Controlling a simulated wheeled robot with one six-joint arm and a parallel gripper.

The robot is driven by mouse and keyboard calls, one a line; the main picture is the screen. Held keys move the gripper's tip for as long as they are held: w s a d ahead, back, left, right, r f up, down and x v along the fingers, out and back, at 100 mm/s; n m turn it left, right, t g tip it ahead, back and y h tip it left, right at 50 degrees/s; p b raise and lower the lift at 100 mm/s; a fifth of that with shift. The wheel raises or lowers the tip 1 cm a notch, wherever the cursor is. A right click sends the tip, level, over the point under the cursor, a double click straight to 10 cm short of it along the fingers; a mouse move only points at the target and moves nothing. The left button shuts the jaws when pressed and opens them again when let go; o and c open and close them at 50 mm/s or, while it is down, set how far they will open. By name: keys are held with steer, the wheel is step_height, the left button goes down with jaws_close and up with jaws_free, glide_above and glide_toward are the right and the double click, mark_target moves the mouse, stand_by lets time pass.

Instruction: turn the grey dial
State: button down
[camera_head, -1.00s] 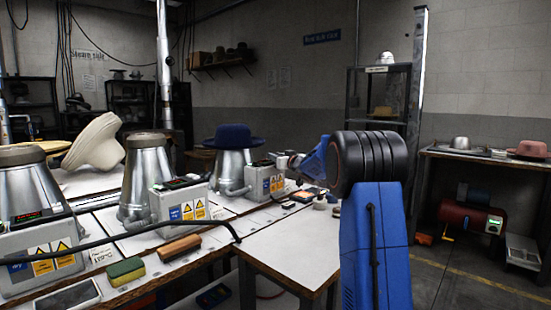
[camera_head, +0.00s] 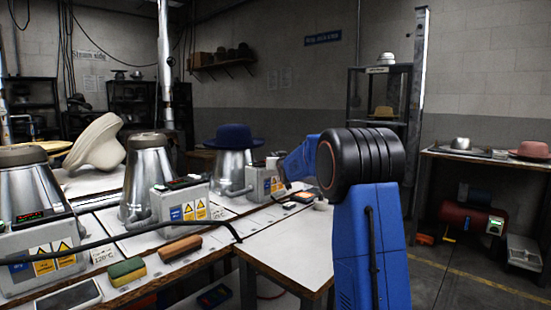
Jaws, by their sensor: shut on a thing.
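My gripper (camera_head: 277,170) shows small at the end of my blue arm, right against the grey control box (camera_head: 262,184) of the third press. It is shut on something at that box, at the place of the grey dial. My wrist and the gripper's own body hide most of the dial, so its pointer and angle cannot be read. The third press (camera_head: 232,168) is a silvery cone with a dark blue hat (camera_head: 233,137) on it.
Two more presses (camera_head: 148,178) with control boxes stand to the left. A black cable (camera_head: 120,238) runs across the front. A green-yellow sponge (camera_head: 127,270) and a brown block (camera_head: 180,249) lie near the bench edge. The white side table (camera_head: 290,250) is mostly clear.

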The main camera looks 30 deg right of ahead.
steer(key=shift+f+m+h, duration=0.3)
steer(key=shift+m+h, duration=0.1)
steer(key=shift+h, duration=0.2)
steer(key=c, duration=1.9)
jaws_free()
steer(key=shift+s, duration=0.1)
steer(key=shift+o, duration=0.2)
steer(key=shift+f+g, duration=0.1)
steer(key=shift+g, duration=0.2)
steer(key=v, duration=1.7)
steer(key=shift+s+r, duration=0.25)
steer(key=shift+s, duration=0.05)
